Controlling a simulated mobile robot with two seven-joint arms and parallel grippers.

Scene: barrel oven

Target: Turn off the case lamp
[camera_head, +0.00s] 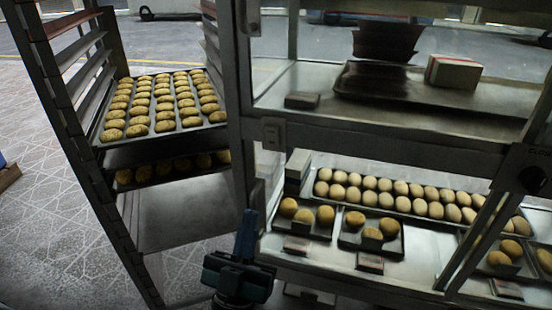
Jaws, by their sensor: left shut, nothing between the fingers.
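The display case (390,137) fills the right half of the view, with a metal frame, an upper shelf and a lower shelf of baked goods. No lamp itself can be made out, and I cannot tell the switch's position. My left gripper (248,222) is at the bottom centre, dark with a teal body, pointing up beside the case's lower left corner. Its fingers are shut and empty, below the switch plate and apart from it. My right gripper is not in view.
A tall rack (62,110) stands at the left, holding a tray of cookies (167,134). Inside the case are a long tray of buns (392,199) and smaller trays. A dark sign (524,172) is at the right edge.

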